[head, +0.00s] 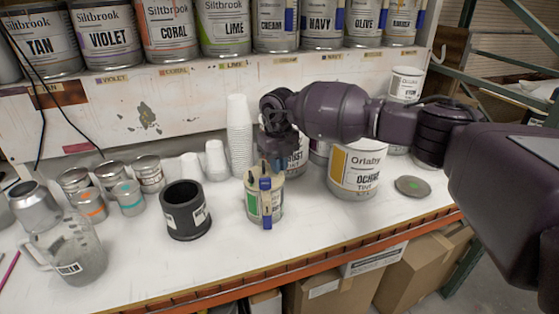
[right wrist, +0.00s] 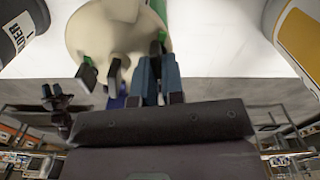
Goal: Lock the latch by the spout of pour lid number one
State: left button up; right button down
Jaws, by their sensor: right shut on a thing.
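I cannot make out a pour lid, spout or latch with certainty. My left gripper is not in view.
A black holder (head: 186,224) stands left of the cup, an ochre can (head: 357,168) to its right. Stacked white cups (head: 239,135) are behind. Small cans (head: 128,196) and a clear jug (head: 77,258) stand at left. A flat disc (head: 412,186) lies at right.

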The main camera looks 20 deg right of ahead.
jog(key=shift+m, duration=1)
jog(key=shift+a+m+p, duration=0.1)
jog(key=shift+m+p, duration=0.2)
jog(key=c, duration=1.2)
grip_release()
